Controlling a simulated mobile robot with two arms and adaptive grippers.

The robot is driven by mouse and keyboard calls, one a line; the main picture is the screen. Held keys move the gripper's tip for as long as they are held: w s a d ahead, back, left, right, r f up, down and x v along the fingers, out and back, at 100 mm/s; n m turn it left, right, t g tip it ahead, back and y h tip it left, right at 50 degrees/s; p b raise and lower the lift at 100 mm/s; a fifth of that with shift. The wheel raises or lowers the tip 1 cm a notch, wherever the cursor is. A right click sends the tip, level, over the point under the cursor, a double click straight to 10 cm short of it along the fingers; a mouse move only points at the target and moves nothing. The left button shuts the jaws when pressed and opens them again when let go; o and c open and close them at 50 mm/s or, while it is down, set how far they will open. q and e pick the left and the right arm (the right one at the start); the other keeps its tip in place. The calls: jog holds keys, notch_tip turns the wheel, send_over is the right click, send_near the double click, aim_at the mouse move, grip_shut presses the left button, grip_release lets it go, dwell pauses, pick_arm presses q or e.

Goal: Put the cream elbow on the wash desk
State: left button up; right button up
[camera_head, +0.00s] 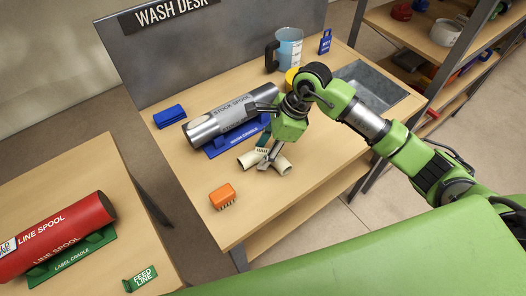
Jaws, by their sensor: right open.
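The cream elbow (248,161) lies on the wooden top of the wash desk (310,170), near the front middle. It is partly hidden by my right gripper (267,157), which reaches down over it from the right. The right gripper is open, with its fingers at the elbow; I cannot tell whether they touch it. The desk carries a "WASH DESK" sign (170,12) on its grey back panel. My left gripper is not in view.
A steel stock spool (205,128) rests on a blue cradle (222,146) behind the elbow. An orange brush (222,197) lies in front. A blue block (169,116), blue jug (289,46) and sink (372,88) are farther back. A red line spool (65,233) lies on the left table.

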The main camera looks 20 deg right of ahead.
jog(key=w+b+v, duration=0.1)
jog(key=b+v, duration=0.2)
jog(key=v, duration=0.8)
jog(key=shift+s, duration=0.5)
